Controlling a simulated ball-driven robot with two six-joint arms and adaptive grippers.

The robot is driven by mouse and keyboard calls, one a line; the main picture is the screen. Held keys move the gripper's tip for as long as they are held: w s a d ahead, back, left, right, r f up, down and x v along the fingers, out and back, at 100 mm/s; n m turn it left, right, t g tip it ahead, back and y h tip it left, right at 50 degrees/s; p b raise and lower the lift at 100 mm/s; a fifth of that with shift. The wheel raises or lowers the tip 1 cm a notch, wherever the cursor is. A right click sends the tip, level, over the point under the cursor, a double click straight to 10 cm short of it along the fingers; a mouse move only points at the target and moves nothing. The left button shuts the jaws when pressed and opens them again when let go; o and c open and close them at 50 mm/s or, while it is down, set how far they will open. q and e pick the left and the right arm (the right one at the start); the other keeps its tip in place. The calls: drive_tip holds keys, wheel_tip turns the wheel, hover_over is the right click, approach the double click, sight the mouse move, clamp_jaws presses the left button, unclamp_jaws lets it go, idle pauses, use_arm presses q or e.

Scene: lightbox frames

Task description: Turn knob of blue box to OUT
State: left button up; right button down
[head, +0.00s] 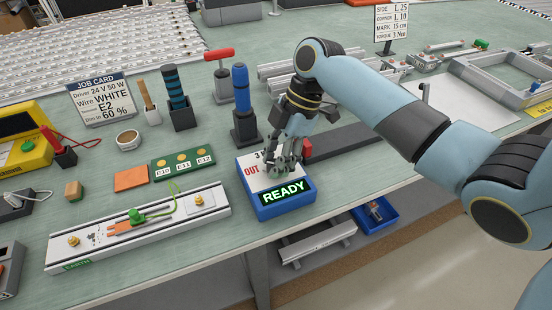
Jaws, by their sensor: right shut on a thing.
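The blue box (277,204) sits near the front edge of the green bench, with a lit display reading READY in green. Its white top carries the red word OUT (251,170) at the left and a partly covered "3" label. My right gripper (284,168) reaches down from above and is shut on the knob on the box's top. The fingers hide most of the knob, so I cannot tell where it points. My left gripper is not in view.
A channel with a green clip and wire (140,226) lies left of the box. A board marked E10, E11, E12 (183,163) is behind it. Screwdrivers in stands (241,92) rise behind the box. A dark bar (345,139) lies to the right.

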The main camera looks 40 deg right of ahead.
idle(0.5)
drive_tip(key=c, duration=1)
unclamp_jaws()
drive_tip(key=shift+r, duration=0.1)
drive_tip(key=v, duration=1.1)
drive_tip(key=shift+d+r, duration=0.15)
drive_tip(key=shift+r, duration=0.25)
drive_tip(key=shift+f, duration=0.1)
